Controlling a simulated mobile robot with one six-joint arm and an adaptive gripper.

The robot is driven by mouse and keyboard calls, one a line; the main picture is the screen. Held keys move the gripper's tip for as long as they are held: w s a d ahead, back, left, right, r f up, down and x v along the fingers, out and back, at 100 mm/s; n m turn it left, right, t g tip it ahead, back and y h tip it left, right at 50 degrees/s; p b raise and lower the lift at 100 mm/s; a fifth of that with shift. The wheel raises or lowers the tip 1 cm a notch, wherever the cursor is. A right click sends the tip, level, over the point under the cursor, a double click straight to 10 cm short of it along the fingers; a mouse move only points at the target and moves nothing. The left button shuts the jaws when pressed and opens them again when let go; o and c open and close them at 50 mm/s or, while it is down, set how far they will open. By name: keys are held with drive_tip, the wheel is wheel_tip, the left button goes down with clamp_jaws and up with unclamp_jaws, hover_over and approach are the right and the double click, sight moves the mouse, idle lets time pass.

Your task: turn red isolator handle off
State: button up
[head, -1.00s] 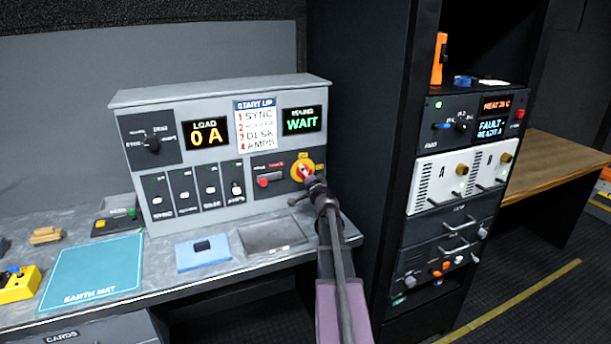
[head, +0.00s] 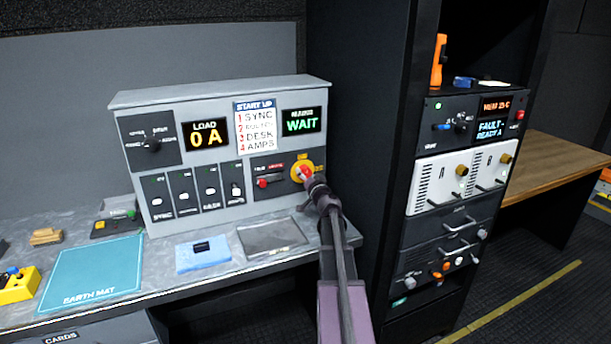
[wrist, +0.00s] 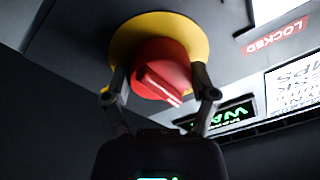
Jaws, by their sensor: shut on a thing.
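The red isolator handle (wrist: 160,72) sits on a round yellow plate (wrist: 199,32) on the grey panel. In the head view the red handle (head: 305,173) and yellow plate (head: 300,164) are at the panel's lower right, partly hidden by my arm. My gripper (wrist: 160,88) is shut on the red handle, one finger on each side. In the wrist view the handle's raised bar lies tilted. My gripper also shows in the head view (head: 311,182), though its fingers are too small to make out there.
The panel (head: 222,140) carries a "LOAD 0 A" display (head: 206,133), a "WAIT" display (head: 301,121), and several switches (head: 195,188). A small red switch (head: 264,183) is just left of the handle. A black equipment rack (head: 398,120) stands close on the right.

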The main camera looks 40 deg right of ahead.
drive_tip(key=shift+d, duration=0.1)
drive_tip(key=o, duration=1)
drive_tip(key=shift+m, duration=0.5)
